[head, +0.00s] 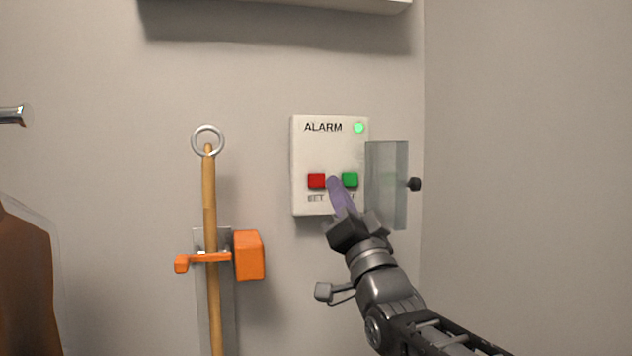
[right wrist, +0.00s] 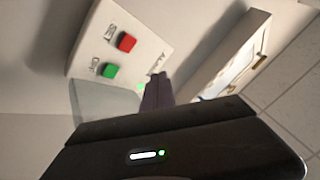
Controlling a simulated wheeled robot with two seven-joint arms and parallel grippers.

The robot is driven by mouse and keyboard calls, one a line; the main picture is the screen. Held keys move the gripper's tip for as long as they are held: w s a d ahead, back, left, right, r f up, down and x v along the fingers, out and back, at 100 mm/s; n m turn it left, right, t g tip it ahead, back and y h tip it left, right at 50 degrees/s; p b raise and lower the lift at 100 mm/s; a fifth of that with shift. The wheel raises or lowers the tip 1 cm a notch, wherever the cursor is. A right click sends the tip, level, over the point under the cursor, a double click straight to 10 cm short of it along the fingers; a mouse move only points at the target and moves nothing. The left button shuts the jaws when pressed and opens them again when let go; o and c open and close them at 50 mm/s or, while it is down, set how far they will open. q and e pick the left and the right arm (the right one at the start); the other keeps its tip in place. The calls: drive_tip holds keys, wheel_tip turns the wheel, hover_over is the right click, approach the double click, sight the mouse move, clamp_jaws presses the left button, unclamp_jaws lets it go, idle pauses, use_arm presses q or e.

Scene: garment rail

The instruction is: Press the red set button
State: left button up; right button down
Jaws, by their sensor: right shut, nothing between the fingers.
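The red set button (head: 316,181) is on the left of a white alarm box (head: 329,205) on the wall, with a green button (head: 350,180) to its right. A small lamp (head: 359,128) at the box's top right glows green. The clear cover (head: 387,185) is swung open to the right. My right gripper (head: 333,180) is shut and empty; in the head view its tips appear between the two buttons. In the right wrist view the red button (right wrist: 127,42) and green button (right wrist: 110,71) are uncovered, and the gripper tips (right wrist: 157,78) appear apart from them. My left gripper is out of view.
A wooden pole with a ring (head: 208,141) hangs left of the box in an orange clamp (head: 249,255). A brown garment (head: 27,270) hangs at the far left. A white shelf or cabinet edge (head: 280,4) juts out above. The side wall is at the right.

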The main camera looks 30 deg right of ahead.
sight(322, 186)
drive_tip(key=w+d+p, duration=0.1)
drive_tip(key=w, duration=0.1)
drive_tip(key=w+p, duration=0.2)
drive_tip(key=w, duration=0.1)
drive_tip(key=w+d+p, duration=0.1)
drive_tip(key=w, duration=0.1)
drive_tip(key=shift+w+d, duration=0.2)
drive_tip(key=shift+d, duration=0.1)
drive_tip(key=shift+w+d, duration=0.1)
drive_tip(key=shift+w, duration=0.35)
idle(1.6)
drive_tip(key=shift+w+d, duration=0.15)
drive_tip(key=shift+w, duration=0.2)
